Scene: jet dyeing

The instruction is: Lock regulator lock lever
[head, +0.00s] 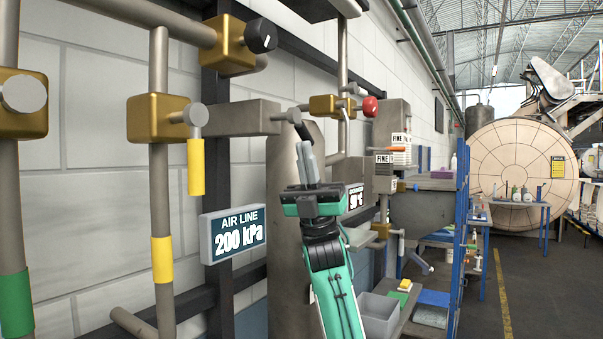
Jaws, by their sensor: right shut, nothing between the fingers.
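My right gripper (307,162) is in the middle of the head view, on a green and black arm that rises from the bottom. Its two grey fingers point up and are shut, with nothing between them. Just above the fingertips is a small dark grey lever (293,115) on the end of a grey block; I cannot tell whether the fingers touch it, or if it is the regulator lock lever. A brass body with a black knob (262,36) is on the pipe at upper left. A brass valve (155,118) has a yellow handle (195,167) hanging down.
An AIR LINE display (234,232) reading 200 kPa stands left of my gripper. A red knob (370,106) on a brass fitting (322,106) is beyond it. Pipes line the left wall.

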